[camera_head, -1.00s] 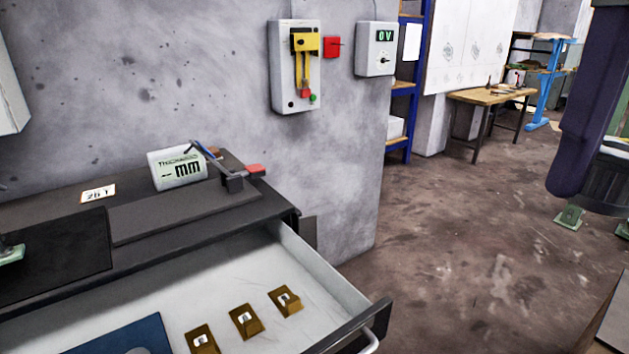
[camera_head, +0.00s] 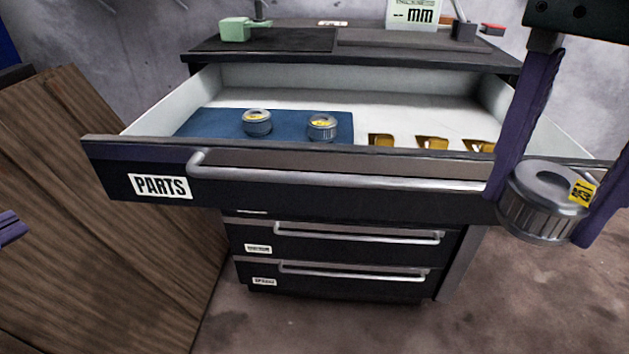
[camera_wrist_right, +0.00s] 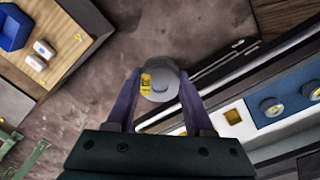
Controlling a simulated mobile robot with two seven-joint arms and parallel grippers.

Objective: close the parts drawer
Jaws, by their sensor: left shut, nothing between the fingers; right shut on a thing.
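The parts drawer (camera_head: 250,195), labelled PARTS, is the top drawer of a dark cabinet and stands open. Inside are two grey rings with yellow labels, the left ring (camera_head: 257,123) and the right ring (camera_head: 322,128), on a blue mat (camera_head: 200,124), and several brass brackets (camera_head: 431,143). My right gripper (camera_head: 546,208) is shut on a grey ring (camera_head: 532,222) with a yellow label, near the drawer's right front corner. That ring also shows in the right wrist view (camera_wrist_right: 163,86). My left gripper (camera_head: 8,228) shows only partly at the left edge, apart from the drawer.
Two lower drawers, the middle one (camera_head: 340,245) and the bottom one (camera_head: 340,284), are shut. A wooden surface (camera_head: 110,230) lies left of the cabinet. On the cabinet top are a green fixture (camera_head: 236,29) and a thickness display (camera_head: 413,14). Floor is clear at the front right.

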